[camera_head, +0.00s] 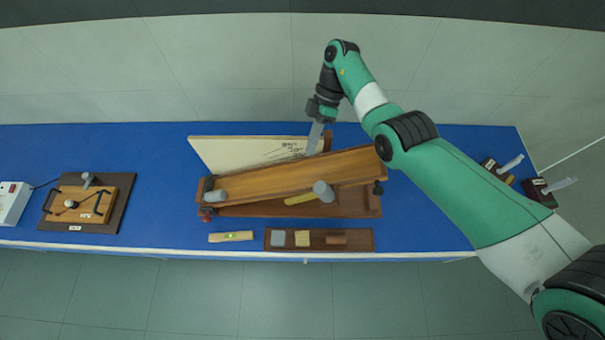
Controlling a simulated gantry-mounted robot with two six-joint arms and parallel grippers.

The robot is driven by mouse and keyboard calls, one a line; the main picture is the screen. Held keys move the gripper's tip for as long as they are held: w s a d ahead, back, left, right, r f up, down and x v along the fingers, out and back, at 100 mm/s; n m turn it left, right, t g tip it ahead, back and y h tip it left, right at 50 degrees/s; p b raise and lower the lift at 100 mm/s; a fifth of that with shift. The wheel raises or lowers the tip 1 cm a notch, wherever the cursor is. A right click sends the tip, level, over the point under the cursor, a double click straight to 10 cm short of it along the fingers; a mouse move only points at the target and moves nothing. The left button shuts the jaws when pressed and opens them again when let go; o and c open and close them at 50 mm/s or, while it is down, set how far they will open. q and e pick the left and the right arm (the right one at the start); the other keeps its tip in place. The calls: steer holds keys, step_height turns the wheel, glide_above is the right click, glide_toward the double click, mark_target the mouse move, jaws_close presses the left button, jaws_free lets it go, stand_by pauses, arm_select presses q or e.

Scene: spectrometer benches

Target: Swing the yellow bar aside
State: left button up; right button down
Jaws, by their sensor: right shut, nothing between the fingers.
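The yellow bar (300,199) shows as a short strip at the front of the wooden apparatus, just left of a grey cylinder (323,190). Part of it may be hidden by that cylinder or the brown plank (270,176). The plank lies tilted above the dark wooden base (355,204). My right gripper (315,143) is shut and empty, behind the plank, at the right end of a pale panel (240,151) with markings. It is well apart from the yellow bar. Whether its fingers touch the panel, I cannot tell. My left gripper is out of view.
A level (230,237) and a tray (355,246) with small blocks lie along the front of the blue bench (150,150). A wooden board with handles (90,214) and a white box (13,203) stand at left. Small dark stands (540,194) are at right.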

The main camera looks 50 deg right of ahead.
mark_target(304, 189)
steer(key=x, duration=0.9)
steer(key=shift+s, duration=0.1)
steer(key=a+p, duration=0.1)
steer(key=s+p, duration=0.1)
steer(key=shift+s+a+r+p, duration=0.3)
steer(key=shift+a+r+p, duration=0.05)
steer(key=shift+p, duration=0.05)
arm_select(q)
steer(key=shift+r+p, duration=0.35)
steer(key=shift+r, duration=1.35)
arm_select(e)
steer(key=shift+s+a+f, duration=0.15)
steer(key=shift+s+a, duration=0.4)
steer(key=shift+a, duration=0.1)
